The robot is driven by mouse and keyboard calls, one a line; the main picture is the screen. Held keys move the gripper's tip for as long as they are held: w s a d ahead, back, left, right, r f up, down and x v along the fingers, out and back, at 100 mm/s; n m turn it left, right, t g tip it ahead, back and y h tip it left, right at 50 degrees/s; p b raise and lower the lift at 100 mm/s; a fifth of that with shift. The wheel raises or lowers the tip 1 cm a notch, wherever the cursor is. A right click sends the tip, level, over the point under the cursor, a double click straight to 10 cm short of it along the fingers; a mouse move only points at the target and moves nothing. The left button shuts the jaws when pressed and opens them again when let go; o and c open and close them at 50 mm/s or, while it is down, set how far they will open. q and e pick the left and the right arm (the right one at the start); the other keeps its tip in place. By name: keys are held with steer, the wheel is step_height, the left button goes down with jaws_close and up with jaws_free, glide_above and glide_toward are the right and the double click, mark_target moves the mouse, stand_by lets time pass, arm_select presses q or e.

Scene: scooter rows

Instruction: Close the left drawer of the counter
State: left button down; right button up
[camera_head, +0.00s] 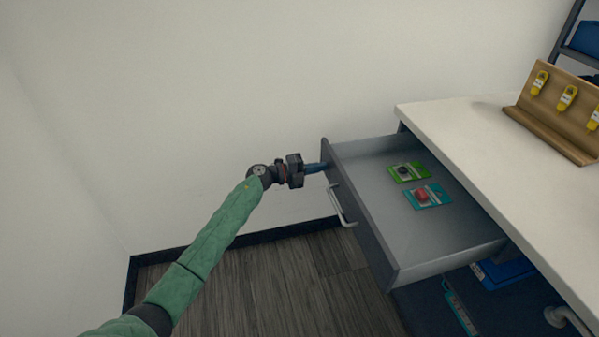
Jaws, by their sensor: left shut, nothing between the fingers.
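The counter (480,135) has a white top and stands at the right. Its left drawer (380,245) is pulled out, with a grey front and a metal bar handle (341,206). Inside lie a green packet (408,172) and a teal packet with a red item (428,196). My left gripper (322,167) is shut and empty. Its tip is at the far upper end of the drawer front, above the handle; it looks in contact, but a small gap cannot be ruled out. My right gripper is not in view.
A wooden display stand (550,115) with yellow tags stands on the counter top. Below the drawer are a blue item (503,271) and a teal strip (460,308). A white wall is behind and left. The wooden floor (270,285) before the drawer is clear.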

arm_select(q)
steer(key=b, duration=0.2)
glide_toward(382, 166)
steer(key=r, duration=0.2)
steer(key=a+r, duration=0.1)
steer(key=r, duration=0.1)
steer(key=shift+s+a+r, duration=0.1)
steer(key=shift+a+r, duration=0.05)
steer(key=shift+r, duration=0.1)
steer(key=b+x, duration=0.1)
steer(key=x, duration=0.4)
steer(key=b+x, duration=0.1)
steer(key=x, duration=0.5)
steer(key=shift+f+b, duration=0.2)
steer(key=shift+b, duration=0.15)
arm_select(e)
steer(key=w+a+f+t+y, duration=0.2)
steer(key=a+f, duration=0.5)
arm_select(q)
steer(key=b+x, duration=0.3)
steer(key=x, duration=0.6)
steer(key=shift+r+b, duration=0.15)
steer(key=shift+b, duration=0.15)
steer(key=shift+r, duration=0.3)
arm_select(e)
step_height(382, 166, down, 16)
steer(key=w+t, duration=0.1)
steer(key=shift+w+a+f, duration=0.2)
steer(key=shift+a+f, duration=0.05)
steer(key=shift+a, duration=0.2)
